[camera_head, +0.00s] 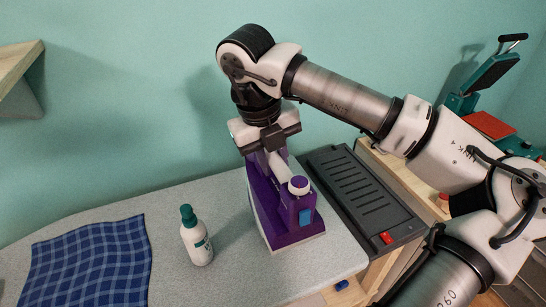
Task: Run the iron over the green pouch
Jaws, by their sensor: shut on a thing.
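A purple iron (287,210) with a pale sole edge, a white knob and a blue button is near the right end of the grey table (120,205). My gripper (268,148) is above it and shut on the iron's handle, with the fingers partly hidden by the wrist and the iron. The iron's underside is hidden, so I cannot tell whether it touches the table. I see no green pouch in this view.
A white bottle with a green cap (196,238) stands left of the iron. A blue checked cloth (88,262) lies further left. A dark slatted unit with a red switch (362,195) is right of the table. A wooden shelf (20,62) juts out at upper left.

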